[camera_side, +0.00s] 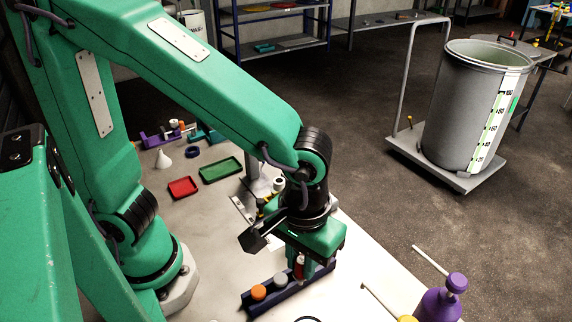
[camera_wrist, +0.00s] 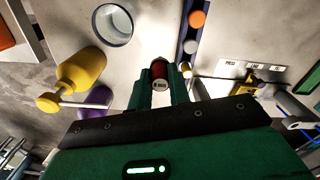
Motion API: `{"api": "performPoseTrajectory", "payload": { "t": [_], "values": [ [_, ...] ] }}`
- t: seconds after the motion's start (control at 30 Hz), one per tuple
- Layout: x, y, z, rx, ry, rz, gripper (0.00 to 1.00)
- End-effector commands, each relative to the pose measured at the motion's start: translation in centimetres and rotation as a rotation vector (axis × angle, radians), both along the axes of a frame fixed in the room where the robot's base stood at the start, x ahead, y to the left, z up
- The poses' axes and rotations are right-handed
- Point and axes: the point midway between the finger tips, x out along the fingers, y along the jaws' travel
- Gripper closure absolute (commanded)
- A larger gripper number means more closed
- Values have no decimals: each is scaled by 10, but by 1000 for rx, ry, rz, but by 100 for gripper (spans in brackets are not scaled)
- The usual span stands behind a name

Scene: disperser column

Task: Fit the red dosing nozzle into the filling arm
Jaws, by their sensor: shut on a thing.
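The red dosing nozzle (camera_wrist: 159,70) is between the two green fingers of my gripper (camera_wrist: 160,88) in the wrist view, with a pale labelled end facing the camera. In the side view the red nozzle (camera_side: 299,268) shows below my gripper (camera_side: 300,275), beside the dark blue rack (camera_side: 252,308). My gripper is shut on it. I cannot tell whether the nozzle is clear of the rack. A grey stand with a pale top (camera_side: 278,184), possibly the filling arm, stands behind my wrist, partly hidden.
An orange-capped piece (camera_side: 258,292) and a grey-capped piece (camera_side: 281,279) stand in the rack. A purple bottle (camera_side: 440,303) and a yellow bottle (camera_wrist: 82,70) stand nearby. Red (camera_side: 183,187) and green (camera_side: 220,170) trays lie farther back. A large grey drum (camera_side: 455,110) stands off the table.

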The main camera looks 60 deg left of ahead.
Motion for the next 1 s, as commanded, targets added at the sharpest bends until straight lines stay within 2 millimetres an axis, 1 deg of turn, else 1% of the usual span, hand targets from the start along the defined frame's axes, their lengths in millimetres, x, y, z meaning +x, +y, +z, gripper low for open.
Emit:
{"api": "performPoseTrajectory", "payload": {
  "t": [0.4, 0.57, 0.67, 0.77, 1.0],
  "values": [
    [0, 0, 0, -1, 0, 0, 100],
    [1, -1, 8, -3, -2, 0, 100],
    [1, -1, 19, -4, -3, 0, 100],
    [1, -1, 36, -4, -4, 0, 100],
    [1, -1, 86, -4, -3, 0, 100]
  ]
}}
